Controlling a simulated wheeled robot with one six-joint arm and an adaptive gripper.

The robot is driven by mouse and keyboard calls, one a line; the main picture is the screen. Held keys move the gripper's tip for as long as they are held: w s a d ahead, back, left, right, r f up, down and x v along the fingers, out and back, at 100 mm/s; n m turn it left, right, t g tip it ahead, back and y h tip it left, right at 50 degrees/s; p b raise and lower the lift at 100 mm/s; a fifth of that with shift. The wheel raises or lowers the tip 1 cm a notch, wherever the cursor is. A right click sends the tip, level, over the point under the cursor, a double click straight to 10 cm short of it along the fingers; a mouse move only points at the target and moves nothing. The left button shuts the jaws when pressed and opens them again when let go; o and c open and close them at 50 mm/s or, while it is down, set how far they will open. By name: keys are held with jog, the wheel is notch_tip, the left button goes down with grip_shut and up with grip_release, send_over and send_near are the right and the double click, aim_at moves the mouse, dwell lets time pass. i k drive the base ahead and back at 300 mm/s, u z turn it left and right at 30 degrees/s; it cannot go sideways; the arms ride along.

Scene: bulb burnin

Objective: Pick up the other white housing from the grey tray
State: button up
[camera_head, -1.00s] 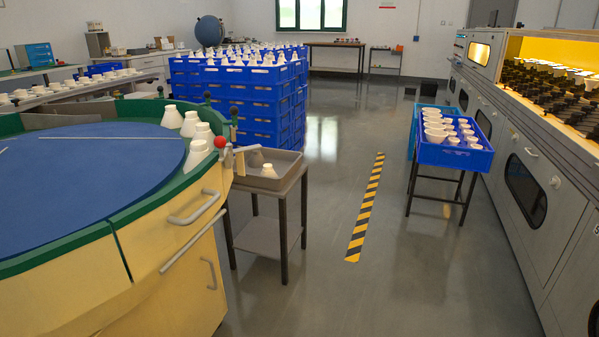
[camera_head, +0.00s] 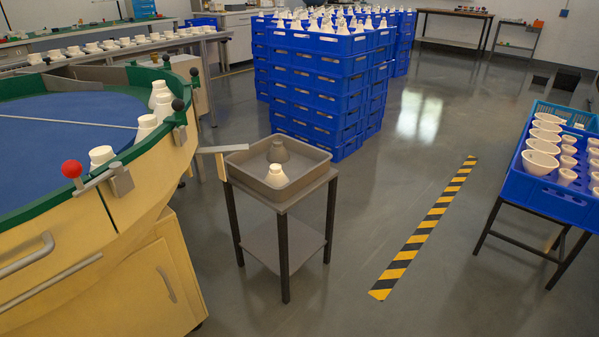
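The grey tray (camera_head: 312,177) sits on top of a small dark-legged stand near the middle of the head view. The tray's near wall hides part of the nearer housing's base. My gripper is not in view.
A round blue-topped table (camera_head: 60,130) with several white housings and a red knob (camera_head: 72,169) stands at the left. Stacked blue crates (camera_head: 318,85) are behind the tray. A blue crate of cups (camera_head: 545,195) stands at the right. Floor around the striped strip (camera_head: 425,228) is clear.

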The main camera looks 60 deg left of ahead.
aim_at(275, 177)
jog(key=u, duration=0.5)
jog(key=i, duration=0.9)
jog(key=u, duration=1.3)
jog(key=i, duration=0.4)
jog(key=u, duration=0.25)
